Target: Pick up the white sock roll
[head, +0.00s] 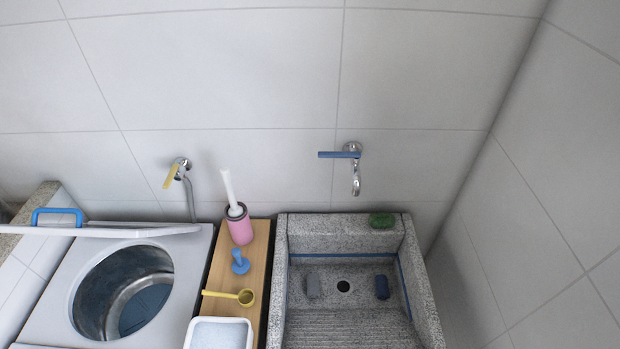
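I cannot make out a clearly white sock roll in the head view. A small grey roll-shaped object (313,285) lies in the stone sink (432,318), left of the drain hole. A dark blue roll-shaped object (382,287) lies to the right of the drain hole. Both are too small to tell for certain what they are. Neither of my grippers is in view.
An open top-load washer (50,305) stands left. A wooden board (228,270) between washer and sink holds a pink brush holder (240,228), blue stopper-like item (240,263), yellow scoop (245,298) and white tub (190,333). A tap (355,180) overhangs the sink; green soap-like item (381,220) sits on its rim.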

